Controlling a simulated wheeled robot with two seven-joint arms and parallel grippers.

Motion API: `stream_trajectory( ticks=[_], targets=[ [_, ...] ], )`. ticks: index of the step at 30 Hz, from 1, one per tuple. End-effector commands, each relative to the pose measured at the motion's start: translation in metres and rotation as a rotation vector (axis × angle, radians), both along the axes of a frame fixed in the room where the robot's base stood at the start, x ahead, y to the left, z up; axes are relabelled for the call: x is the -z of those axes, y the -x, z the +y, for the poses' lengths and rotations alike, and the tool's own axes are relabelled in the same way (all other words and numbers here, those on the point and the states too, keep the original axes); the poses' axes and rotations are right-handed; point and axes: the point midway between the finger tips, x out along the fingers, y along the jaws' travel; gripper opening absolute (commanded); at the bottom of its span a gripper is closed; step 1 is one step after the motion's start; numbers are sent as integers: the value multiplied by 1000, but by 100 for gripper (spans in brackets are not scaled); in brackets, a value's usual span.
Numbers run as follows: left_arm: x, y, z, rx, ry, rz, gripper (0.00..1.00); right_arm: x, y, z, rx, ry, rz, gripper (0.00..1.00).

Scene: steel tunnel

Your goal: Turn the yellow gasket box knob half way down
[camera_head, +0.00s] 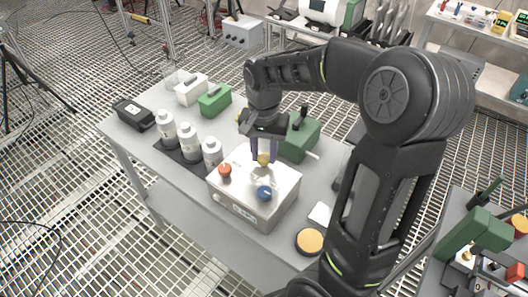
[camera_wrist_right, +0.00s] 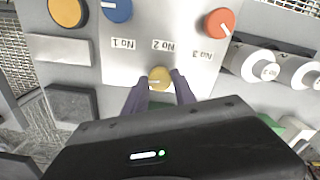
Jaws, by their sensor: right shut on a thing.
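The grey-white box (camera_head: 240,199) stands on the table with a red knob (camera_head: 225,170), a blue knob (camera_head: 265,193) and a yellow knob (camera_head: 263,158) on top. My right gripper (camera_head: 263,154) reaches down from above and is shut on the yellow knob. In the right wrist view the yellow knob (camera_wrist_right: 159,76) sits between the two dark fingertips. A pale pointer line on it faces left in that view. The labels No 1, No 2 and No 3 show upside down on the box. My left gripper is not in view.
Three white bottles (camera_head: 189,142) stand on a dark mat left of the box. A green box (camera_head: 301,137) stands behind it, close to my right arm. An orange-topped round thing (camera_head: 310,241) lies at the table's near right. A black case (camera_head: 134,114) is at the far left.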

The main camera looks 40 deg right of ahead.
Motion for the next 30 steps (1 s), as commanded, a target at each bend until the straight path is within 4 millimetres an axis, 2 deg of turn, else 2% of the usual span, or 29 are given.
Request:
stream_trajectory(
  ticks=[9,24,25,30],
  targets=[
    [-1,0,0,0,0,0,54,-2,-1,-1,150,1,-5,0],
    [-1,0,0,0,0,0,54,-2,-1,-1,178,1,-5,0],
    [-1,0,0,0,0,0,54,-2,-1,-1,177,1,-5,33],
    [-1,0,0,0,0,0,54,-1,-1,-1,177,1,-3,47]
  ],
)
